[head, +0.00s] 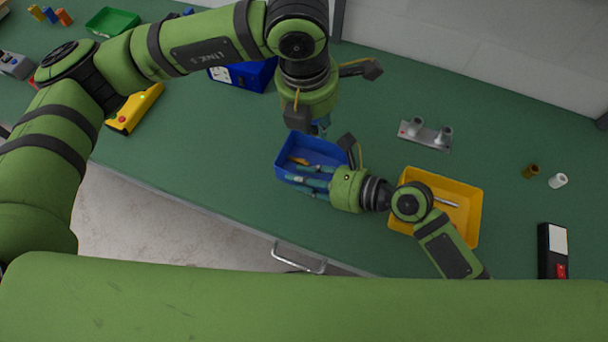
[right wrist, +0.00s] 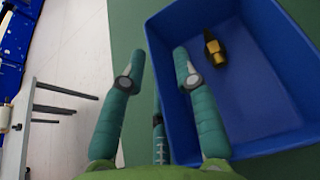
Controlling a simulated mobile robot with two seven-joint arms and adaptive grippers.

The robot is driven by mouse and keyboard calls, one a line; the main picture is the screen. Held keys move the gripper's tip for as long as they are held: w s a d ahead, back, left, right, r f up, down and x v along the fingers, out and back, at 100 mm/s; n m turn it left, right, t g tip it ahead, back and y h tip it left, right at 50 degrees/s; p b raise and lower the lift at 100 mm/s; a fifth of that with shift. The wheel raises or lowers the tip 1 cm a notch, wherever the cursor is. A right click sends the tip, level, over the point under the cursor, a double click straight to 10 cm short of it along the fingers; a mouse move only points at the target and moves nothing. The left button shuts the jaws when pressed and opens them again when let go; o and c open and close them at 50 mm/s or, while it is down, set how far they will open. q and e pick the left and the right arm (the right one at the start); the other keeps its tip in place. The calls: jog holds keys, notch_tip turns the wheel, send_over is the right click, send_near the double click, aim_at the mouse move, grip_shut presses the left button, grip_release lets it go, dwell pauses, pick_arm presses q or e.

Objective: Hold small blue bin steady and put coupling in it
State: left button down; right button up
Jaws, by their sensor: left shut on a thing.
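The small blue bin (head: 338,152) stands on the green bench in the middle of the head view, and its inside fills much of the right wrist view (right wrist: 255,100). A brass-coloured coupling with a dark end (right wrist: 213,47) lies on the bin's floor; it shows as a small orange piece in the head view (head: 298,160). My left gripper (head: 320,128) is shut on the bin's far rim, its fingertips partly hidden. My right gripper (right wrist: 159,68) is open and empty. One finger is over the bin, the other outside its near-side wall.
A yellow bin (head: 478,205) with a metal rod stands right of the blue bin, under my right arm. A grey fixture with two posts (head: 426,135) is behind it. Brass (head: 530,171) and white (head: 558,181) cylinders stand farther right. The bench front left of the bin is clear.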

grip_shut()
pick_arm(q)
send_over(313, 165)
jog(key=s, duration=0.2)
jog(key=shift+w+a+f, duration=0.1)
jog(key=shift+w+f, duration=0.05)
jog(key=shift+f, duration=2.8)
jog(key=shift+w+a+f, duration=0.1)
jog(key=shift+f, duration=2.8)
jog(key=c, duration=1)
grip_release()
